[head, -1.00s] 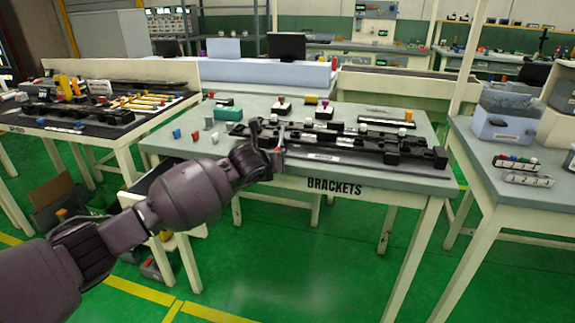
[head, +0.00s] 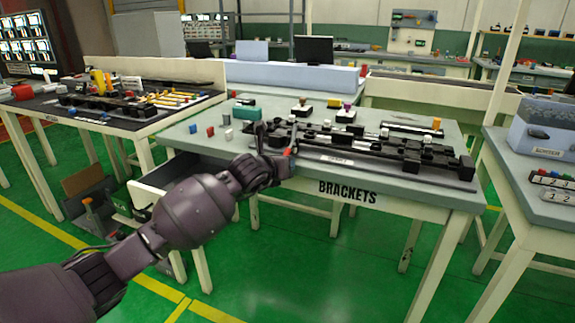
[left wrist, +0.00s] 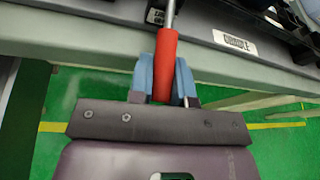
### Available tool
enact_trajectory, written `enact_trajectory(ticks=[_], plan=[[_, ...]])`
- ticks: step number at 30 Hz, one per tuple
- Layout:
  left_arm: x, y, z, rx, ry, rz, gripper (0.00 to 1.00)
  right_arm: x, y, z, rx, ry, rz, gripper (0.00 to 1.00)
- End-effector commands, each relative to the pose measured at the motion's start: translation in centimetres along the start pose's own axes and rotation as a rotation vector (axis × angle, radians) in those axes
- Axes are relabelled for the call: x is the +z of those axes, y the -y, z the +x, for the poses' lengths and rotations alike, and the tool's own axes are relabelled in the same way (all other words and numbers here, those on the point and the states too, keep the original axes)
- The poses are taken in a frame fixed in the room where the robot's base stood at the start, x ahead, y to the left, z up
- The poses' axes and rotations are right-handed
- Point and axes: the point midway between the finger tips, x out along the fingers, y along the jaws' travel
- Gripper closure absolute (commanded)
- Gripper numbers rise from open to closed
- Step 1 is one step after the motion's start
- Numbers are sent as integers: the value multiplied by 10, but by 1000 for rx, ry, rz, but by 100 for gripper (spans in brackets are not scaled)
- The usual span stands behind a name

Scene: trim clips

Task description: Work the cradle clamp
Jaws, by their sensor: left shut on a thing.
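The cradle clamp's red handle (left wrist: 166,62) on a metal rod (left wrist: 170,14) lies between the blue fingers of my left gripper (left wrist: 165,80) in the left wrist view. The gripper is shut on it. In the head view my left gripper (head: 286,166) is at the front edge of the bench, with a bit of the red handle (head: 288,152) showing. The long black cradle fixture (head: 400,160) lies along the bench to its right, behind a white label reading CRADLE (left wrist: 235,43). The clamp's mechanism is mostly hidden by the gripper. My right gripper is not in view.
The grey bench (head: 215,157) marked BRACKETS also holds small blue blocks, a teal block (head: 246,112) and several small parts at the back. A dark-topped bench (head: 60,115) stands left, and another bench (head: 520,190) with a blue bin stands right. Green floor is open in front.

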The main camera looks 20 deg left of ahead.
Motion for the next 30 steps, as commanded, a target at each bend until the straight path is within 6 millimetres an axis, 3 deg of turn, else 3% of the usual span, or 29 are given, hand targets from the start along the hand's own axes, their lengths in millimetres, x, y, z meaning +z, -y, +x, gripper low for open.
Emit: enact_trajectory(ticks=[8, 9, 14, 23, 30], plan=[[0, 0, 0, 0, 2, 1, 100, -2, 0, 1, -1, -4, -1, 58], [0, 0, 0, 0, 2, 1, 79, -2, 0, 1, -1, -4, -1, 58], [0, 0, 0, 0, 1, 1, 57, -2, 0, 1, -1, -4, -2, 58], [0, 0, -2, 0, 1, 0, 57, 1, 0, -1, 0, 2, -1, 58], [4, 1, -25, -1, 5, 0, 57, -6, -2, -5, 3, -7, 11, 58]])
